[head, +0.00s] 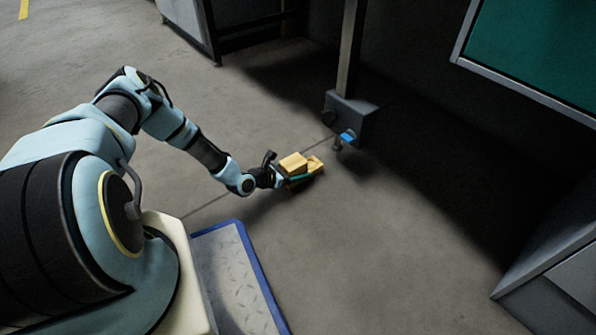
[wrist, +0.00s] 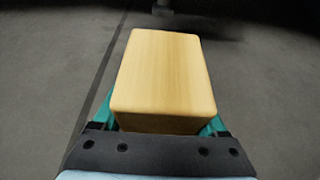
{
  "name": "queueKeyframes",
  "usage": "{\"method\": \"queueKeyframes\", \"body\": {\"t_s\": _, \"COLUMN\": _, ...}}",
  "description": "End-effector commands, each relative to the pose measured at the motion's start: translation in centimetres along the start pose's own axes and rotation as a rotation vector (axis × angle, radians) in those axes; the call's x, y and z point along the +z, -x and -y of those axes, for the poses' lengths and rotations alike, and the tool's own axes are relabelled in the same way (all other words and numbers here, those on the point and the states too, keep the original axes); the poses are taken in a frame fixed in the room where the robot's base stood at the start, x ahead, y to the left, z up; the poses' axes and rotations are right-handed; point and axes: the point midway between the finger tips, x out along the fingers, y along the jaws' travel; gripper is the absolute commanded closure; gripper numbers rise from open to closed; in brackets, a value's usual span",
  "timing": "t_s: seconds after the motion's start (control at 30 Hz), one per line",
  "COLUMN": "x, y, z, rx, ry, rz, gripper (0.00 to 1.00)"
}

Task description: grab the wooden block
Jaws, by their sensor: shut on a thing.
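The wooden block (head: 293,163) is pale tan with rounded edges. In the wrist view the block (wrist: 160,75) fills the middle of the picture, its long side pointing away from me. My gripper (head: 300,178) is shut on it, with a teal finger showing at each side of its near end in the wrist view. The block's far end reaches out beyond the fingers. In the head view a further yellowish part shows just right of the block; I cannot tell what it is. The block appears to be held above the grey floor.
A dark grey box on a post (head: 350,118) with a blue part (head: 348,136) stands just beyond my gripper. A green panel (head: 535,45) is at upper right and a grey cabinet (head: 560,265) at lower right. Open floor (head: 370,240) lies between.

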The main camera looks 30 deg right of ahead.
Motion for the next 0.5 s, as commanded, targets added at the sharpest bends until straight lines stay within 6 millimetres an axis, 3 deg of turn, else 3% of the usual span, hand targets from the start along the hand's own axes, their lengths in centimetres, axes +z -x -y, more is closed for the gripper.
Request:
{"method": "queueKeyframes", "body": {"t_s": 0.03, "x": -0.01, "y": 0.01, "z": 0.00, "rx": 0.000, "ry": 0.000, "rz": 0.000, "gripper": 0.47}}
{"method": "queueKeyframes", "body": {"t_s": 0.5, "x": 0.03, "y": 0.01, "z": -0.02, "rx": 0.000, "ry": 0.000, "rz": 0.001, "gripper": 0.98}}
